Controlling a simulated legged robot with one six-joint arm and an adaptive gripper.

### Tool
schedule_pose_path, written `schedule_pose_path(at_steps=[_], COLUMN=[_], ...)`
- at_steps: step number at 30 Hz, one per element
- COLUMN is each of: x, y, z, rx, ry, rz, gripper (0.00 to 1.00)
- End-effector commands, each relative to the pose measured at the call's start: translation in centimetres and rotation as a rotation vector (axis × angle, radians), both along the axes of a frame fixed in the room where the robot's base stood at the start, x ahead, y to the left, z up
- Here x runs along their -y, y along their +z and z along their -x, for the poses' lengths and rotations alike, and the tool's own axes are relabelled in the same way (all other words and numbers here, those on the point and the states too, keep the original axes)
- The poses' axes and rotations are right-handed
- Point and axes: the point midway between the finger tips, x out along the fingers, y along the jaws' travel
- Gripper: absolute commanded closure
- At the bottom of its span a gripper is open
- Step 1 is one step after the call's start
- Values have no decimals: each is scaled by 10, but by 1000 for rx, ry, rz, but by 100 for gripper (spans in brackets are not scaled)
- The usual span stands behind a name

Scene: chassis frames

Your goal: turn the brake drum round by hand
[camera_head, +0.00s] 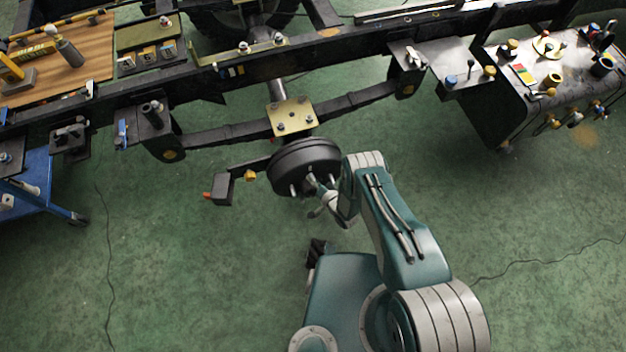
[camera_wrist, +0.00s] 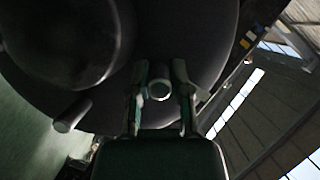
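The brake drum (camera_head: 300,160) is a dark round drum on the end of the axle, with pale studs standing out of its face. In the wrist view its dark face (camera_wrist: 205,45) fills much of the picture, with a rounded hub at upper left. My gripper (camera_head: 318,184) is at the drum's face. In the wrist view my gripper (camera_wrist: 161,82) has its two fingers on either side of one stud (camera_wrist: 160,89). A gap shows at the right finger; contact at the left is unclear. Another stud (camera_wrist: 72,116) stands free at lower left.
The dark chassis rail (camera_head: 330,47) crosses behind the drum. A leaf spring (camera_head: 225,134) and a bracket arm (camera_head: 222,188) lie left of it. A grey bench (camera_head: 545,100) stands at right, a blue cart (camera_head: 35,180) at left. Green floor around is mostly clear, with thin cables.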

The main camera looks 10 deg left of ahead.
Motion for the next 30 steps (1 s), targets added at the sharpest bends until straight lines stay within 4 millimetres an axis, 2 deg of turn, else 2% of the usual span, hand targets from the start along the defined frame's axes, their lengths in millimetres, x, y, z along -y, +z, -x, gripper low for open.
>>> schedule_pose_path(at_steps=[5, 17, 27, 28, 30], x=[3, 21, 20, 20, 20], y=[-1, -5, -6, -6, -5], z=[-1, -12, -12, -11, -11], rx=[-10, -139, -149, -149, -148], ry=[-6, -9, -4, -4, -4], rz=[-9, -216, -229, -229, -229], gripper=[100, 100, 100, 66, 41])
